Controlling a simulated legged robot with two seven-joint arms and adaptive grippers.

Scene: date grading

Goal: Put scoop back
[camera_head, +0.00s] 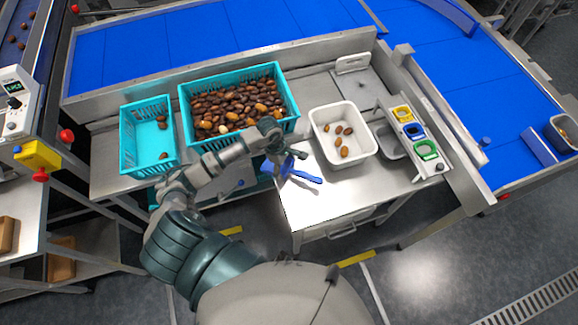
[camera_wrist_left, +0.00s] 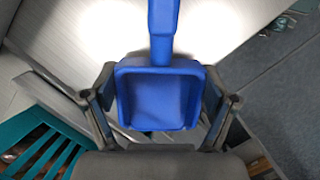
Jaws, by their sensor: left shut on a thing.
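A blue scoop (camera_head: 303,176) is in my left gripper (camera_head: 284,158), at the left part of the steel table, in front of the large date crate. In the left wrist view the scoop (camera_wrist_left: 158,95) has its square bowl between the two fingers of the left gripper (camera_wrist_left: 160,100), with its handle pointing away over the bright table top. The fingers are shut on the sides of the bowl. I cannot tell whether the scoop touches the table. My right gripper is not in view.
A large teal crate (camera_head: 187,112) full of dates stands behind the arm. A smaller teal crate (camera_head: 128,140) holds a few dates. A white bin (camera_head: 360,152) with several dates stands right of the scoop, beside a rack (camera_head: 418,140) of coloured items. Bare table (camera_head: 318,208) lies in front.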

